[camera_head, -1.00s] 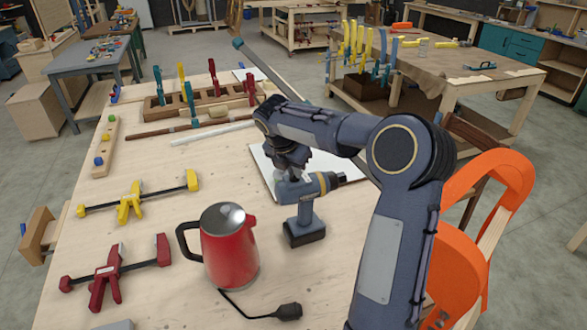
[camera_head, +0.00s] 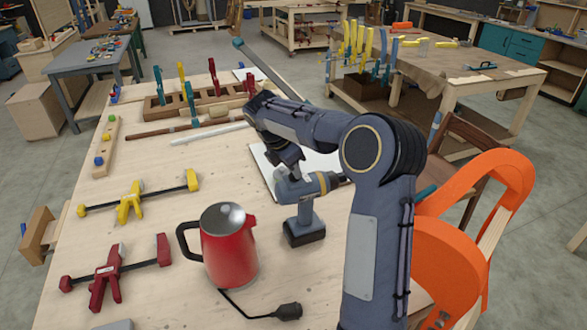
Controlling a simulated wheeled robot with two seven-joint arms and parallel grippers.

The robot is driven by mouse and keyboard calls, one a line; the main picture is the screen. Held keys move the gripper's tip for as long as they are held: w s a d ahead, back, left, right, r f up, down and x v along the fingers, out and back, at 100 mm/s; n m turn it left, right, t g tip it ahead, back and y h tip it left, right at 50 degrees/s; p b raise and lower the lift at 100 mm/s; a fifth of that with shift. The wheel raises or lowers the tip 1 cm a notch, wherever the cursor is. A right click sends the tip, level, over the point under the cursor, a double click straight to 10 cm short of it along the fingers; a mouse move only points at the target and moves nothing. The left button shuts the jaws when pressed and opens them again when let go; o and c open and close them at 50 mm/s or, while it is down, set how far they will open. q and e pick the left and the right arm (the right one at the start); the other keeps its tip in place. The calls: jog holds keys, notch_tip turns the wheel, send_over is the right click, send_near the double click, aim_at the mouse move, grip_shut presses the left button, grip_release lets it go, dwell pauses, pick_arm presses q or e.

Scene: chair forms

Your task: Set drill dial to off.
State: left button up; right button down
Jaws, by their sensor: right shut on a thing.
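The blue-grey cordless drill (camera_head: 304,205) stands upright on its dark battery on the wooden table (camera_head: 150,235), its chuck facing right. My right arm reaches over from the right, and my right gripper (camera_head: 288,172) points down at the rear top of the drill. It is shut on the drill's rear end, where the dial seems to be. The fingertips and the dial are small and mostly hidden, so the dial's setting cannot be read. My left gripper is not in view.
A red kettle (camera_head: 229,245) stands left of the drill, with a black plug and cord in front. A white sheet (camera_head: 262,160) lies behind the drill. Yellow (camera_head: 130,203) and dark red (camera_head: 104,276) clamps lie at left. An orange chair form (camera_head: 450,262) stands at right.

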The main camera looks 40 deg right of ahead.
aim_at(283, 184)
jog(key=shift+w+m+g, duration=0.1)
jog(key=shift+m+g, duration=0.4)
jog(key=shift+m, duration=0.8)
jog(key=c, duration=1.5)
grip_release()
jog(key=v, duration=0.8)
jog(key=shift+b, duration=0.3)
